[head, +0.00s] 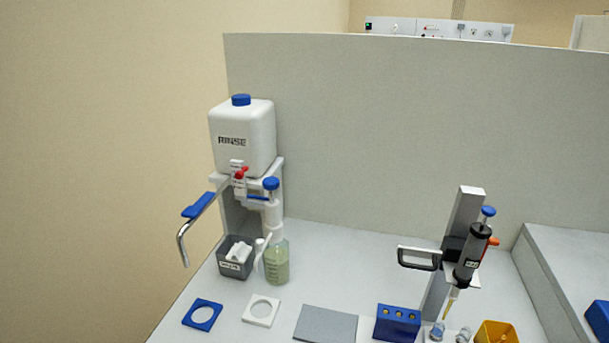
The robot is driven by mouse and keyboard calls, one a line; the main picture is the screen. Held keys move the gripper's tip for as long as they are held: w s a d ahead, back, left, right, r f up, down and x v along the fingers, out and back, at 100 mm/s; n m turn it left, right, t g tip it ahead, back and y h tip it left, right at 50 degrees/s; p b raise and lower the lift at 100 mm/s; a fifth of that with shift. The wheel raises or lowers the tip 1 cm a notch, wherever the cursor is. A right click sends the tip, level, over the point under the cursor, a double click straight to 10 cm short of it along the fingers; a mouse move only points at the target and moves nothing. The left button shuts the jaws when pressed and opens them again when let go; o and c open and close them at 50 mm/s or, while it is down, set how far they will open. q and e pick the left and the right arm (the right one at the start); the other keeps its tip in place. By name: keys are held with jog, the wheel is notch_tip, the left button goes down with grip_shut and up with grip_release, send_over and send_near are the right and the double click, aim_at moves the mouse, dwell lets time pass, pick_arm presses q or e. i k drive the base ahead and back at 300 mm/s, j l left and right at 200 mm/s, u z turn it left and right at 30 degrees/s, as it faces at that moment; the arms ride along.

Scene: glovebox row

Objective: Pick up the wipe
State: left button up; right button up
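A small dark grey box (228,268) with a label on its front stands at the left of the bench, below the rinse container. White, folded-looking material that looks like wipes (239,251) sticks up out of the box. I cannot tell single wipes apart at this size. Neither of my grippers shows in the head view.
A white RINSE container (243,140) with a red tap stands above the box; a bent metal spout with a blue lever (198,205) juts left. A bottle of greenish liquid (277,264) stands close right. Blue (188,316) and white holders lie in front. A pipette (471,258) hangs right.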

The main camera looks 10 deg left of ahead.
aim_at(240, 252)
jog(key=k+j+u, duration=0.1)
jog(key=j+u, duration=0.25)
jog(key=j, duration=0.5)
jog(key=j+u, duration=0.4)
jog(key=j, duration=0.4)
jog(key=i+j+u, duration=0.15)
jog(key=i+l, duration=0.1)
jog(key=i, duration=0.25)
